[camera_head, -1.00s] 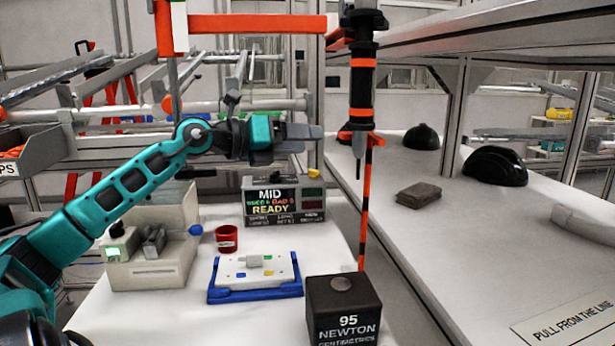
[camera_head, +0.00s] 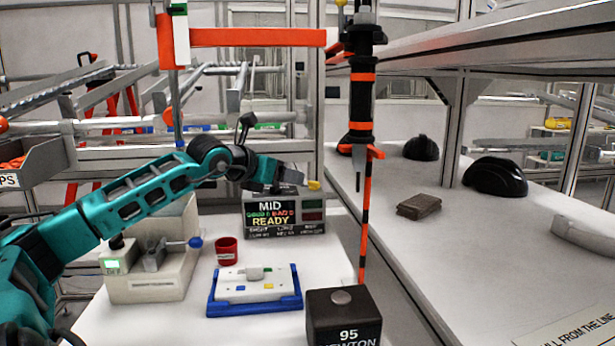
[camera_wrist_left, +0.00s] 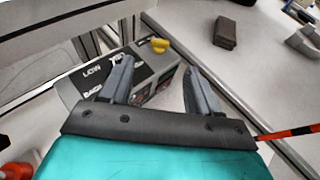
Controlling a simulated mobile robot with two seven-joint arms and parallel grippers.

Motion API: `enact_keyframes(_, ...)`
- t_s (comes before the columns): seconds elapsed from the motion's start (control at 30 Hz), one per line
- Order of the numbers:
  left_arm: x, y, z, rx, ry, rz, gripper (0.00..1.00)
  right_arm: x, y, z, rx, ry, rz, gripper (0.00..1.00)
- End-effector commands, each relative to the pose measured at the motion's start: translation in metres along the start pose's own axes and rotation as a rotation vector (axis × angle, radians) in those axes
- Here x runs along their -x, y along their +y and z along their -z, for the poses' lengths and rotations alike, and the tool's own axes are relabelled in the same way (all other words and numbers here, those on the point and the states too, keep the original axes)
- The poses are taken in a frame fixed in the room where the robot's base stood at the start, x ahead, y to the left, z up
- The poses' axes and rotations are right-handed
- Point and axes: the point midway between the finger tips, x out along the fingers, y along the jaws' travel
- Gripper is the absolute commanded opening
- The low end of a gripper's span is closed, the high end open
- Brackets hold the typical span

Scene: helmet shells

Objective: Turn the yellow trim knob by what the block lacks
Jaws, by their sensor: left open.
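The yellow trim knob (camera_head: 314,185) sits at the top right of the display box (camera_head: 284,231), which reads "MID" and "READY". The knob also shows in the left wrist view (camera_wrist_left: 160,45), just beyond and between the fingertips. My left gripper (camera_head: 296,180) is open and empty, low over the box top with its fingers pointing right toward the knob. The dark block (camera_head: 343,300) marked "95 NEWTON" stands at the table's front right. My right gripper is not in view.
An orange and black driver (camera_head: 362,100) hangs from an orange arm just right of the box. A red cup (camera_head: 227,251), a blue-edged tray (camera_head: 255,309) and a beige fixture (camera_head: 150,287) stand on the table. Black helmet shells (camera_head: 495,176) lie on the right bench.

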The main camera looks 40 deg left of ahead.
Motion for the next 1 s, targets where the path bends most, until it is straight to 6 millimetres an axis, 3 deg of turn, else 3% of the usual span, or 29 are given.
enact_keyframes(0.37,-0.022,0.001,-0.004,0.005,-0.005,0.0,0.62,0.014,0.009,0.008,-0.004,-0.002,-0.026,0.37)
enact_keyframes(1.0,-0.09,-0.001,-0.001,0.001,-0.002,0.001,0.62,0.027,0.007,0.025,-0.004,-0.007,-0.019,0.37)
